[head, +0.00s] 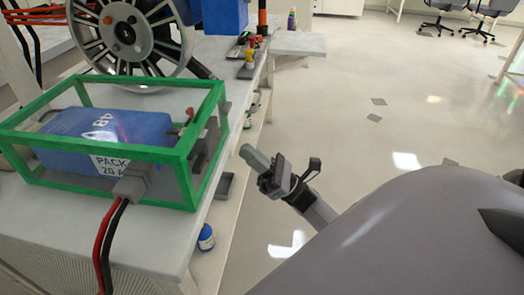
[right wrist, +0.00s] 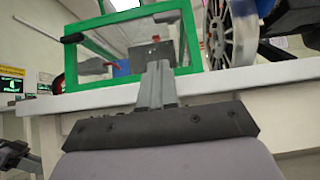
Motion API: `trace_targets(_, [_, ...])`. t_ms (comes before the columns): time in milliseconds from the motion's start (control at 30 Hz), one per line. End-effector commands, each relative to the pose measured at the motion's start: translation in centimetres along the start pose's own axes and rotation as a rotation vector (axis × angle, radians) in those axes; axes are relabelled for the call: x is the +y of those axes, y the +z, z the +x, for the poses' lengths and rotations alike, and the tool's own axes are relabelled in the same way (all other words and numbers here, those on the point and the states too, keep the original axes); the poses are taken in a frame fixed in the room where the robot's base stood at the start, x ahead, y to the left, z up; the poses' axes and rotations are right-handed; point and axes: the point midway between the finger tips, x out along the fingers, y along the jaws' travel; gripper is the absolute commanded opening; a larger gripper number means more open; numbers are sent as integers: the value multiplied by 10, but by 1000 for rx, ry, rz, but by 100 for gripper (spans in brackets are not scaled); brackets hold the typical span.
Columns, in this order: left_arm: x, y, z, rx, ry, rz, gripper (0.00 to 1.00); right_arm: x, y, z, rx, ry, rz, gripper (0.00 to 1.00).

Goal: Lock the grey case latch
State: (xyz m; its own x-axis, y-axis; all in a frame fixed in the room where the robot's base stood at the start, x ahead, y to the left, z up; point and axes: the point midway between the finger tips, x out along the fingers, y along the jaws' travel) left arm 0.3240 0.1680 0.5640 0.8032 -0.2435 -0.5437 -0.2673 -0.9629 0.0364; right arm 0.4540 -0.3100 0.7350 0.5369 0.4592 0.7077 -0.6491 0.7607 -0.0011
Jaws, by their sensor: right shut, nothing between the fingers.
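The case (head: 110,190) is a green-edged box with clear walls around a blue battery pack (head: 75,130), on the white bench. A grey latch part (head: 205,143) sits on its right-hand side; its setting is too small to tell. In the right wrist view a grey plate (right wrist: 142,54) on the case shows just behind the fingertips. My right gripper (head: 247,153) is shut and empty, right of the case and apart from it in the head view. It also shows in the right wrist view (right wrist: 158,72), pointing at the case. My left gripper is not clearly seen.
Red and black cables (head: 108,240) leave the front of the case. A spoked wheel (head: 130,35) stands behind it. A blue-capped jar (head: 206,238) sits below the bench top. The floor (head: 370,130) to the right is open.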

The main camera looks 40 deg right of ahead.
Motion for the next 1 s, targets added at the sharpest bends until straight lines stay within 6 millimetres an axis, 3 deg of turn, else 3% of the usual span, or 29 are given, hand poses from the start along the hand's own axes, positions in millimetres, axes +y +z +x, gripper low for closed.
trace_targets(33, [-2,-2,-2,-4,-4,-3,34,0,2,14,-3,3,0,0])
trace_targets(200, [-6,-2,-4,-9,-13,-10,34,0,2,48,-2,2,0,0])
trace_targets(400, [-11,6,-8,-37,-24,-22,34,1,22,66,1,1,0,0])
trace_targets(633, [-16,17,-10,-60,-36,-29,34,0,28,71,1,0,1,0])
trace_targets(1000, [-14,16,-10,-58,-34,-31,34,0,28,71,1,-5,6,0])
